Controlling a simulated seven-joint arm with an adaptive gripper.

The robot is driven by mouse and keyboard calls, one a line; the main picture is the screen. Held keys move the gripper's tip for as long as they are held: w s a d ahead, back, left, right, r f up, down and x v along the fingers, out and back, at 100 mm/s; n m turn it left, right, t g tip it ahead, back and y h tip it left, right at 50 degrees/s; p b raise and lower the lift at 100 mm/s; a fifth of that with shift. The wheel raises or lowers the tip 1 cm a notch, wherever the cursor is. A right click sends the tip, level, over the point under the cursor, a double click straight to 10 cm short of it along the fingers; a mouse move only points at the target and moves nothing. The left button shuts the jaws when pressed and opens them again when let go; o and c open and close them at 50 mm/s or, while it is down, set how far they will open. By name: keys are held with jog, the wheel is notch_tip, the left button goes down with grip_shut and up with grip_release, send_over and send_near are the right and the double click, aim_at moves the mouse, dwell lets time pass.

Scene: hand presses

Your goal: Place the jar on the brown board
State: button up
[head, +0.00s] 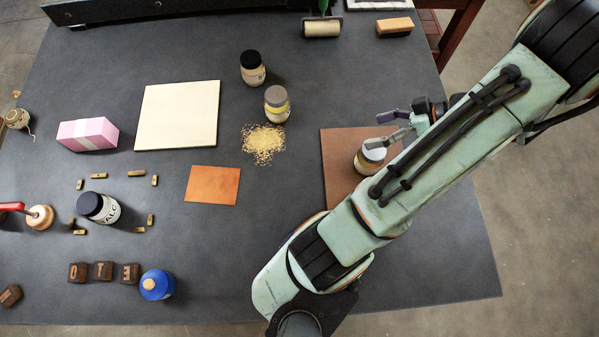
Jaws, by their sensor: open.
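The brown board (338,170) lies flat on the table at right of centre, partly hidden by my arm. A pale jar with a light lid (369,158) appears upright on the board, its right side close to or behind my arm. My gripper (377,131) is open above the board, just beyond the jar in the picture. One finger reaches near the jar's lid; whether it touches cannot be told. Other jars stand left of the board: a grey-lidded one (277,104), a black-lidded one (253,68) and a dark-lidded talc jar (98,207).
Spilled grains (263,144) lie below the grey-lidded jar. A cream board (178,115), an orange sheet (212,185), a pink block (87,134) and a blue bottle (157,285) lie or stand to the left. A roller (322,28) and brush (395,27) are at the back.

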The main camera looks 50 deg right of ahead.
jog(key=w+a+r+n+g+y, duration=0.1)
jog(key=w+a+r+g, duration=0.35)
jog(key=w+a, duration=0.3)
jog(key=w+a+r+g+h, duration=0.3)
jog(key=a+g, duration=0.1)
jog(key=a, duration=0.7)
jog(key=s+a+r+h, duration=0.1)
jog(key=s+a+h, duration=0.1)
jog(key=s+a, duration=0.2)
jog(key=a, duration=0.3)
jog(key=shift+s+r+m, duration=0.35)
jog(key=shift+m, duration=0.05)
